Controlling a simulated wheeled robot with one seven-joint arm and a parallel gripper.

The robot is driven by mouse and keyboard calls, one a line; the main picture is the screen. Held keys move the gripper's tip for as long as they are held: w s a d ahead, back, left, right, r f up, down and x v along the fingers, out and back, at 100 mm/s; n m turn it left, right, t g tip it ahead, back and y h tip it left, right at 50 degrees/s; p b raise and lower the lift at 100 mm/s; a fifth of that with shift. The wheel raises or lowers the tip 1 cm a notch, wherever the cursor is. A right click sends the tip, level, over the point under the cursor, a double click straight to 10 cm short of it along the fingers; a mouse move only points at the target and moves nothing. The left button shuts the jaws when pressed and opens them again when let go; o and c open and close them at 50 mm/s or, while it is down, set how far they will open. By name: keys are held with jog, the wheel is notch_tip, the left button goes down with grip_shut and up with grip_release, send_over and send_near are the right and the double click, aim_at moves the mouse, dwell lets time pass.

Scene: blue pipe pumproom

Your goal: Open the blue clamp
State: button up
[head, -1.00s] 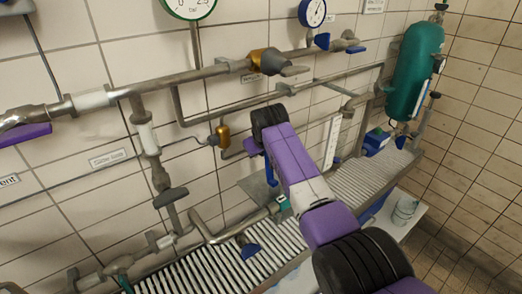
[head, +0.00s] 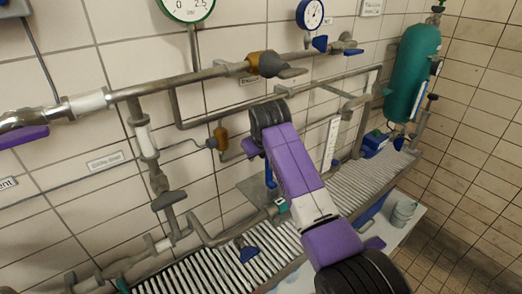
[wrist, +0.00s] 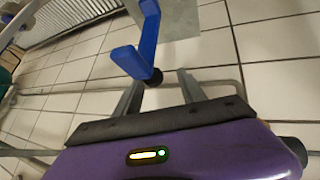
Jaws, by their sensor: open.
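A blue clamp-like part with an angled arm and a dark round tip (wrist: 138,58) shows in the wrist view, in front of a grey plate. My gripper (wrist: 158,88) is open. Its two grey fingers point toward the blue part, and the dark tip appears between or just beyond the fingertips. I cannot tell whether they touch. In the head view a small bit of blue (head: 270,176) shows beside my purple arm, likely the same part. My arm hides the fingers there.
Metal pipes with a brass valve (head: 268,63) run along the tiled wall. A ribbed grate (head: 215,270) lies below. A teal tank (head: 414,70) and a grey bucket (head: 403,213) are at the right.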

jog(key=shift+v, duration=1.6)
jog(key=shift+s+f, duration=0.1)
jog(key=shift+c, duration=0.2)
